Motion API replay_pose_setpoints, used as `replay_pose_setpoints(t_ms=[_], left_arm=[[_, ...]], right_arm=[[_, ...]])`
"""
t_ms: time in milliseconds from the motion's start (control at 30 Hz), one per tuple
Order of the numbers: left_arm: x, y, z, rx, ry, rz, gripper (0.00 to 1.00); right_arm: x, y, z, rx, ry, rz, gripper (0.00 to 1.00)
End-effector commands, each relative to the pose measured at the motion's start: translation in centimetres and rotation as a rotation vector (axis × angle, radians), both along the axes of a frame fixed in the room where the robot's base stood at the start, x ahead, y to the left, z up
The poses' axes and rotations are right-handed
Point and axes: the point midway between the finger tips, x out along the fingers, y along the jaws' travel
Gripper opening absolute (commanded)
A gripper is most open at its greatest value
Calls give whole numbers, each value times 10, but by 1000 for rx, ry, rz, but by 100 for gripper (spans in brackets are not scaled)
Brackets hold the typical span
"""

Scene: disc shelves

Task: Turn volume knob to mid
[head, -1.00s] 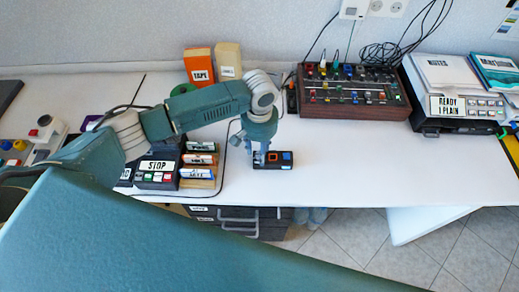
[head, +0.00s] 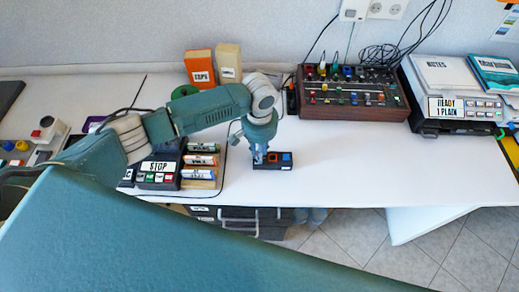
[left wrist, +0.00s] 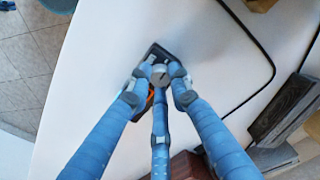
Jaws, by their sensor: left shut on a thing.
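A small black box (head: 285,165) with an orange-and-blue top lies near the front edge of the white table in the head view. In the left wrist view, the box (left wrist: 153,52) carries a round grey knob (left wrist: 160,76) with a dark pointer line. My left gripper (head: 259,162) is over the left end of the box, pointing down. In the left wrist view its three blue fingers (left wrist: 158,82) are closed around the knob. The fingers hide much of the box. My right gripper is not in view.
A mixer with a wooden case (head: 353,93) stands at the back. A STOP box (head: 157,172) and several labelled cartridges stand left of the gripper. The table right of the small box is clear.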

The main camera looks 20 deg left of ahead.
Motion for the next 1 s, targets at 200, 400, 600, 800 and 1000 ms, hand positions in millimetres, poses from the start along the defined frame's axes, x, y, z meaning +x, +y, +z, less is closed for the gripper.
replay_pose_setpoints(t_ms=[200,400,600,800,1000], left_arm=[[-1,-1,4,-1,2,-176,0],[-1,-1,3,-1,2,-366,0],[0,-1,3,-1,0,-556,0],[-1,-1,2,-2,1,-746,0],[0,-2,2,-1,0,-936,0]], right_arm=[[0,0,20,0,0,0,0],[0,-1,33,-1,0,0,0],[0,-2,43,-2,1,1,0],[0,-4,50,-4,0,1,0],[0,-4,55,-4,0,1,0]])
